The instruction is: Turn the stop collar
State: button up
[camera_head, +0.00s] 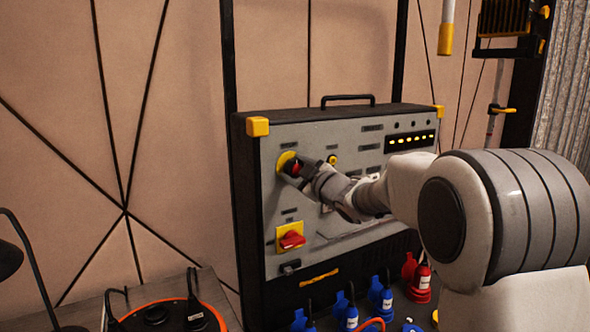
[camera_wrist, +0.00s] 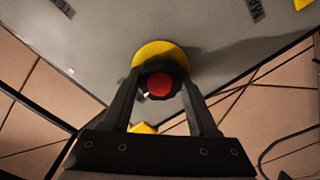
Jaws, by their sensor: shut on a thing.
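The stop collar is a dark ring around a red button on a round yellow plate, at the upper left of the grey panel. In the wrist view the collar (camera_wrist: 173,69) shows around the red button (camera_wrist: 159,85), in front of the yellow plate (camera_wrist: 160,52). My gripper (camera_wrist: 160,86) is shut on the collar, one finger on each side. In the head view my gripper (camera_head: 297,170) reaches the collar from the right, and the yellow plate (camera_head: 286,160) shows behind it. My fingers hide part of the collar there.
A red rotary switch (camera_head: 291,240) on a yellow plate sits below on the panel (camera_head: 345,135). Blue plugs (camera_head: 349,315) and red plugs (camera_head: 421,282) stand at the panel's foot. A dark lamp (camera_head: 8,260) stands at the far left. The wall left of the panel is bare.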

jog(key=shift+r, duration=0.1)
jog(key=m+p, duration=0.2)
jog(key=m, duration=0.1)
jog(key=shift+r, duration=0.1)
jog(key=m+p, duration=0.3)
jog(key=m, duration=0.2)
jog(key=shift+d+p, duration=0.1)
jog(key=shift+p, duration=0.25)
dwell(0.4)
jog(key=o, duration=1.4)
jog(key=shift+w, duration=0.1)
jog(key=v, duration=1.7)
jog(key=shift+d, duration=0.15)
